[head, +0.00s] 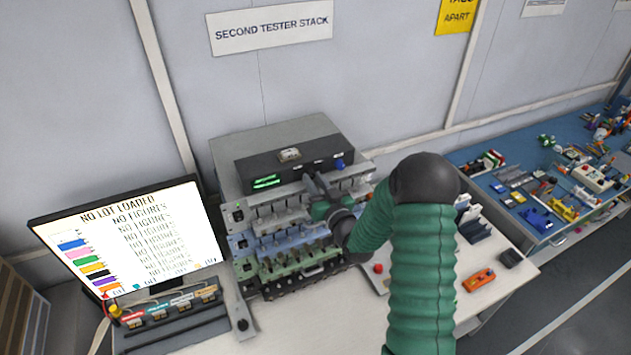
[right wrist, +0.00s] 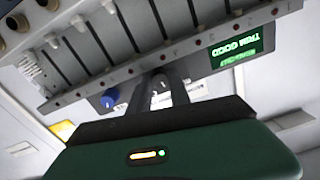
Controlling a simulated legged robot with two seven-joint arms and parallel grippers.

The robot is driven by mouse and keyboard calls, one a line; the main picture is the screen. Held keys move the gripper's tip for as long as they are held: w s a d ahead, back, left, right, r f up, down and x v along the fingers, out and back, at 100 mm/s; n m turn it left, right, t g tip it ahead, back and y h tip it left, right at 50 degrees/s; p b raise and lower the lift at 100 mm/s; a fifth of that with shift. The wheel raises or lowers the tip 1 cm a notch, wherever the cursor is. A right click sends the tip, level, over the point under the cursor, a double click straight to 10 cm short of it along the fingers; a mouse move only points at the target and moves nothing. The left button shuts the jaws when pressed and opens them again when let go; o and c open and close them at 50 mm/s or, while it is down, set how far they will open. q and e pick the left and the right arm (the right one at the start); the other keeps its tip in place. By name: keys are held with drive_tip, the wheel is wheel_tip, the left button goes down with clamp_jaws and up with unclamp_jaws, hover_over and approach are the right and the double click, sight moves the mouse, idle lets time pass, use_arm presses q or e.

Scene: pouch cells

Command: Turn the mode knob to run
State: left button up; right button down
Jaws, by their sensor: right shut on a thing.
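The black tester head unit (head: 250,170) sits on top of the tester stack, with a lit green display (head: 266,182) at its left and a blue knob (head: 339,163) at its right. My right gripper (head: 311,180) reaches its front between display and blue knob. In the right wrist view, upside down, the display (right wrist: 238,50) reads "TRIM GOOD" and the blue knob (right wrist: 110,98) stands clear of the fingers. My right gripper (right wrist: 161,82) is shut at the panel on what looks like the mode knob, mostly hidden by the fingers; its pointing direction cannot be read. My left gripper is out of view.
Below the unit are grey, blue and green rows of cell holders (head: 290,265). A monitor (head: 130,240) reading "NO LOT LOADED" stands left. A red button (head: 378,268) and an orange item (head: 479,280) lie right. A blue bench (head: 545,190) holds many small parts.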

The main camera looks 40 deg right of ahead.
drive_tip(key=n+b, duration=0.4)
drive_tip(key=b, duration=0.3)
drive_tip(key=shift+n+b, duration=0.4)
drive_tip(key=shift+f, duration=0.1)
drive_tip(key=c, duration=1.4)
unclamp_jaws()
drive_tip(key=shift+o, duration=1)
drive_tip(key=shift+w+d, duration=0.1)
drive_tip(key=shift+w, duration=0.1)
drive_tip(key=shift+f, duration=0.1)
